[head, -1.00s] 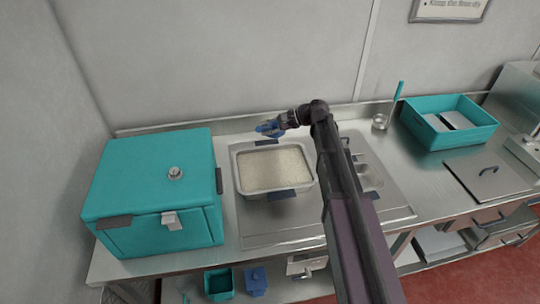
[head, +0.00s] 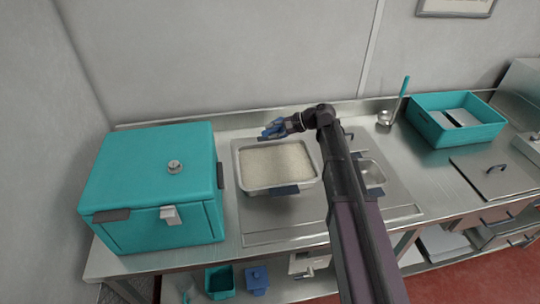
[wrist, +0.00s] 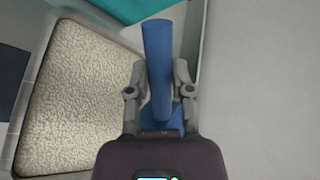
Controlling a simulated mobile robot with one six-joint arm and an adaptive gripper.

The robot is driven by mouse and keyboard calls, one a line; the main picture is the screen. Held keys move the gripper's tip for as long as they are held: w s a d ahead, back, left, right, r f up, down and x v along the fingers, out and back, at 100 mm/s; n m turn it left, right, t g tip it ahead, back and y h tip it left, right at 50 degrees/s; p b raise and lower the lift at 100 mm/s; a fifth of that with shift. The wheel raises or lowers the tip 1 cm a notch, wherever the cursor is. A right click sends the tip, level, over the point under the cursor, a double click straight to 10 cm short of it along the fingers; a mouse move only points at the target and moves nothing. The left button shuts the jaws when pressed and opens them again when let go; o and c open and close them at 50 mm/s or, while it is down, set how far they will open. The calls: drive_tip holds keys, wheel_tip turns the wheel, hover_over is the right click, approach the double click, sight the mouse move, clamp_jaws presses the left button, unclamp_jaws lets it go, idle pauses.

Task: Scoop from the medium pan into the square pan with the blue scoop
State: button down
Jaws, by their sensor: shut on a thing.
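The blue scoop (head: 273,130) is in my gripper (head: 293,125), above the back edge of a steel pan in the head view. In the wrist view the blue handle (wrist: 158,65) stands between the two grey fingers of my gripper (wrist: 160,85), which are shut on it. The steel pan (head: 241,182), probably the medium pan, is full of pale grains and has dark handles. Its grain surface (wrist: 75,100) fills the left of the wrist view, beside the gripper. The scoop's bowl is too small to read for contents. I cannot identify the square pan.
A teal box (head: 150,180) with a front latch stands left of the pan. A ladle (head: 385,118) and teal tray (head: 480,136) are farther right. A wall runs close behind the counter.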

wheel_tip(320, 180, down, 8)
drive_tip(key=n+t+h+b, duration=0.1)
drive_tip(key=n+b, duration=0.1)
drive_tip(key=b, duration=0.4)
drive_tip(key=shift+s+a+f+t, duration=0.2)
drive_tip(key=shift+s+t, duration=0.1)
drive_tip(key=shift+t, duration=0.1)
drive_tip(key=shift+w+r, duration=0.1)
drive_tip(key=f+b, duration=0.2)
drive_tip(key=w+f+m+g+b, duration=0.1)
drive_tip(key=b, duration=0.1)
drive_tip(key=w+d+f+m+g+y+b, duration=0.1)
drive_tip(key=f+b, duration=0.1)
drive_tip(key=b, duration=0.1)
drive_tip(key=shift+f, duration=0.3)
idle(0.4)
drive_tip(key=shift+f, duration=0.1)
drive_tip(key=shift+s+a+f+n+t+h+b, duration=0.2)
drive_tip(key=shift+s+f+n+t+b, duration=0.15)
drive_tip(key=shift+f+b, duration=0.45)
drive_tip(key=shift+s+a+f+n+t+h+b, duration=0.2)
drive_tip(key=shift+s+f+t+b, duration=0.3)
drive_tip(key=shift+f, duration=0.5)
drive_tip(key=shift+s+a+f+n+t+h+b, duration=0.15)
drive_tip(key=shift+s+f+n+t+h+b, duration=0.15)
drive_tip(key=shift+f+b, duration=0.55)
drive_tip(key=shift+d, duration=0.1)
